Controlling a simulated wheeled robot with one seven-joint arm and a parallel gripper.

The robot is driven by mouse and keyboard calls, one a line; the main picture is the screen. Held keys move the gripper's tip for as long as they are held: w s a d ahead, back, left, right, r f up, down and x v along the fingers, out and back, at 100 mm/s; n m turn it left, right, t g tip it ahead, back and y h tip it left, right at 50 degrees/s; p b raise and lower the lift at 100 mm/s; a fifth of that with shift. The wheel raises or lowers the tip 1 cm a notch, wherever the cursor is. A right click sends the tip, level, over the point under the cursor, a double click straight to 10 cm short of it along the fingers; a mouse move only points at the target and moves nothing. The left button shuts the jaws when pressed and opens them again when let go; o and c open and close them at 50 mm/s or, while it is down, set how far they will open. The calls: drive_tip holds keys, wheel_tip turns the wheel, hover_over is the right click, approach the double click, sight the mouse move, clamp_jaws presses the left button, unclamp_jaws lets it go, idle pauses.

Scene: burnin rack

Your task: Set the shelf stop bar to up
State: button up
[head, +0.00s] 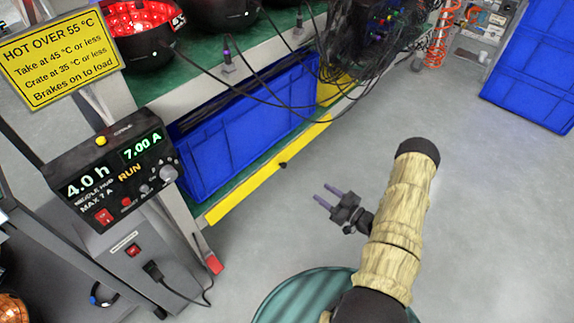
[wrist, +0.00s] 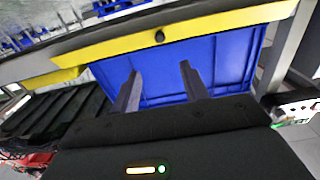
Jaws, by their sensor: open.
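The shelf stop bar (head: 240,194) is a long yellow bar along the front edge of the green lower shelf. A small black knob (head: 283,165) sits near its middle. In the wrist view the yellow bar (wrist: 215,22) crosses the upper part, with the knob (wrist: 159,37) above and between my fingers. Whether the bar is up or down is hard to tell. My gripper (head: 322,193) is open and empty, in front of the shelf and to the right of the knob, apart from the bar. Its two fingers (wrist: 159,72) point toward the shelf.
A blue crate (head: 240,125) stands on the lower shelf behind the bar. Black cables (head: 270,92) hang over the shelf. Blue bins (head: 535,70) stand at the far right. The floor (head: 490,210) around my arm is clear.

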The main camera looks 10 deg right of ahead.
sight(285, 167)
drive_tip(key=b+x, duration=0.5)
drive_tip(key=x, duration=1.1)
drive_tip(key=shift+w+a+f+b, duration=0.15)
drive_tip(key=shift+w+b, duration=0.1)
drive_tip(key=shift+b, duration=0.1)
drive_tip(key=shift+w+a, duration=0.3)
drive_tip(key=shift+w, duration=0.05)
drive_tip(key=shift+c, duration=0.3)
clamp_jaws()
